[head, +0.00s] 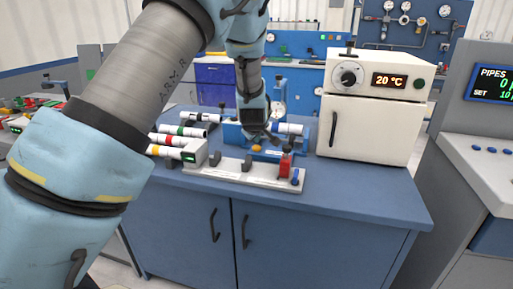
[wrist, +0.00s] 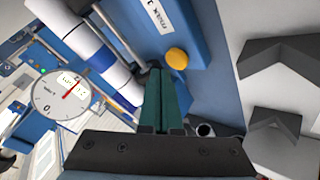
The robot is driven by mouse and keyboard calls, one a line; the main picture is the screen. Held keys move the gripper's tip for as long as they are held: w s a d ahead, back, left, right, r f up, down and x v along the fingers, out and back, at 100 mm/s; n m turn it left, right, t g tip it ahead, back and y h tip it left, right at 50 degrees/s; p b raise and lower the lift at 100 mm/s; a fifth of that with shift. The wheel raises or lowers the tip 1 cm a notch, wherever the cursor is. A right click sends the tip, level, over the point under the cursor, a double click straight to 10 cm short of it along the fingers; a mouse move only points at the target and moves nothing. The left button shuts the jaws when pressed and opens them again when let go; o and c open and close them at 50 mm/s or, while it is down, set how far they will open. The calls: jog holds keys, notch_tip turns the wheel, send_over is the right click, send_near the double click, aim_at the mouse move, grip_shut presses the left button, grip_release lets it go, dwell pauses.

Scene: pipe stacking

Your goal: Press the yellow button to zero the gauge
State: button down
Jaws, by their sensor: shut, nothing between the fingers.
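The yellow button (wrist: 177,58) is a round dome on the blue fixture (wrist: 185,20) in the wrist view. It shows small in the head view (head: 256,148), just below my gripper (head: 257,134). My gripper (wrist: 156,72) is shut and empty, its green fingertips pointing toward the fixture close beside the button. I cannot tell whether they touch anything. The round white gauge (wrist: 60,95) with a red needle is at the left of the wrist view. It also shows behind the arm in the head view (head: 278,109). A white pipe with blue bands (wrist: 97,50) lies in the fixture.
A white holder rail (head: 240,173) with dark V-blocks and a red block (head: 285,166) lies in front of the fixture. Several banded pipes (head: 180,130) lie to the left. A white oven (head: 370,110) reading 20 °C stands to the right. The blue bench front (head: 340,200) is clear.

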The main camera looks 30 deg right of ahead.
aim_at(257, 148)
dwell(0.8)
jog(key=shift+f+b, duration=0.3)
jog(key=shift+f, duration=0.1)
jog(key=shift+f+b, duration=0.35)
jog(key=shift+f, duration=0.15)
dwell(0.5)
jog(key=shift+r, duration=0.2)
jog(key=shift+r+p, duration=0.65)
jog(key=shift+r, duration=0.1)
jog(key=shift+r+p, duration=1.95)
jog(key=shift+r, duration=0.6)
jog(key=shift+f, duration=0.1)
jog(key=shift+a, duration=0.1)
